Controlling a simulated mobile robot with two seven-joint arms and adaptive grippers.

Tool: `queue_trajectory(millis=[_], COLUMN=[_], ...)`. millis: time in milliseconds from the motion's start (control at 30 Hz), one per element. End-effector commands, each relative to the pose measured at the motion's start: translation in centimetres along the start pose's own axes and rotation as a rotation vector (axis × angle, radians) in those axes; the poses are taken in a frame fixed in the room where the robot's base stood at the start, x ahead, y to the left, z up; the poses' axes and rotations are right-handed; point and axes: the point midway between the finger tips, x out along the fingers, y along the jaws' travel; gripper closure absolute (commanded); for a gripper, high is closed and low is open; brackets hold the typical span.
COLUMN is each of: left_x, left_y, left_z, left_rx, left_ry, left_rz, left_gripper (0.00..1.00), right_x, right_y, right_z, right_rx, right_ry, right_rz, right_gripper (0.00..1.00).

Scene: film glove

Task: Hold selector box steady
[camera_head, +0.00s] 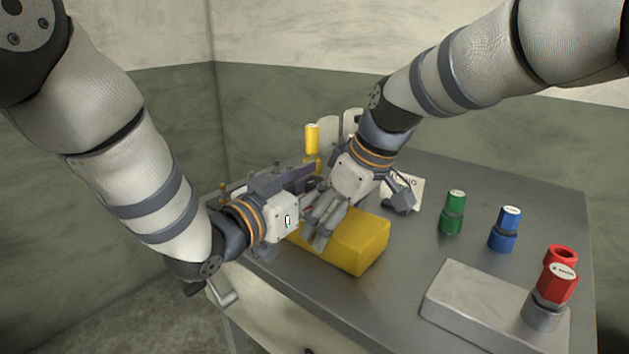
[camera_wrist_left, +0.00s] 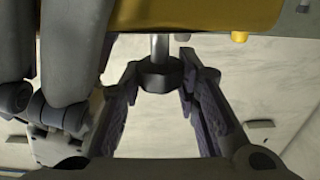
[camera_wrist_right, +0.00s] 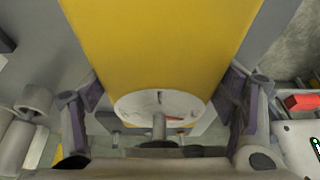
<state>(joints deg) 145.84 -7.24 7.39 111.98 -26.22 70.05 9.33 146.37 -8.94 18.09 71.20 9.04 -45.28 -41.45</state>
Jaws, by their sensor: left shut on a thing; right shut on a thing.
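The yellow selector box (camera_head: 360,243) lies on the grey table, near its front edge. My right gripper (camera_head: 322,225) comes from above and is shut on the box; in the right wrist view its fingers stand on both sides of the yellow body (camera_wrist_right: 160,50). A white round dial (camera_wrist_right: 150,105) with a red mark and a central shaft shows on the box's end face. In the left wrist view, a dark knob (camera_wrist_left: 160,76) sits on a metal shaft from the box. My left gripper (camera_wrist_left: 155,85) has its fingers on both sides of this knob. The head view hides that contact.
A green knob (camera_head: 453,212) and a blue knob (camera_head: 505,230) stand on the right of the table. A red knob piece (camera_head: 557,282) stands at a pale grey block (camera_head: 475,295). A white card (camera_head: 408,187) and a yellow cylinder (camera_head: 312,138) are behind the grippers.

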Motion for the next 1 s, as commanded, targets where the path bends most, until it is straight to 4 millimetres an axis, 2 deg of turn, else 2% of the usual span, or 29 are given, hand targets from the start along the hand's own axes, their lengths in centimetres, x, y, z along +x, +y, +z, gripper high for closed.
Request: queue_trajectory(millis=[533,567,633,1000], left_x=[0.02,0.02,0.01,0.07], left_y=[0.06,0.06,0.05,0.09], left_z=[-0.21,-0.2,-0.16,0.13], left_rx=[0.001,0.001,0.001,0.0], left_ry=[0.005,0.005,0.004,0.001], left_rz=[-0.021,-0.021,-0.021,0.032], left_gripper=[0.98,0.64,0.49,0.49], right_x=[0.25,0.25,0.25,0.27], right_y=[-0.06,-0.06,-0.06,-0.07], right_z=[0.2,0.2,0.2,0.16], right_rx=[0.001,0.001,0.001,0.0], right_ry=[-0.006,-0.006,-0.006,-0.005], right_rz=[-0.003,-0.003,-0.003,-0.003], right_gripper=[0.71,0.71,0.71,0.71])
